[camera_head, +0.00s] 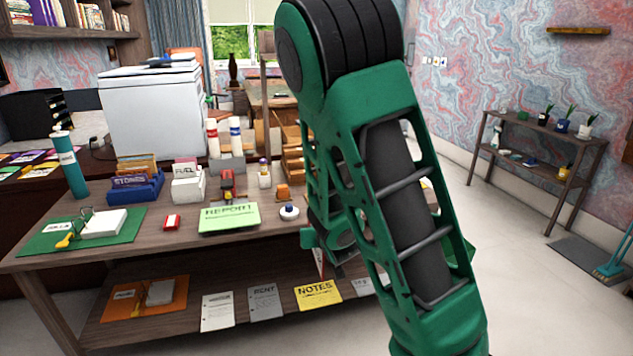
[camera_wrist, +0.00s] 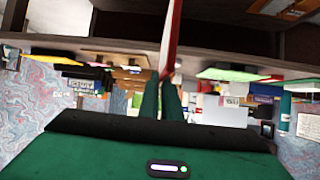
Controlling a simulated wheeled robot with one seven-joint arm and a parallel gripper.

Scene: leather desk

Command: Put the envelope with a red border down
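The envelope with a red border (camera_wrist: 169,42) shows nearly edge-on in the wrist view as a thin white strip with a red edge. My gripper (camera_wrist: 162,82) has its two green fingers close together on one end of it. In the head view a small white and red piece of the envelope (camera_head: 319,262) shows just below my gripper (camera_head: 325,250), by the front edge of the desk (camera_head: 150,240). My arm hides most of the gripper and the rest of the envelope there.
The lower shelf holds papers and a yellow notes sheet (camera_head: 318,293). A plant rack (camera_head: 540,145) stands at the right.

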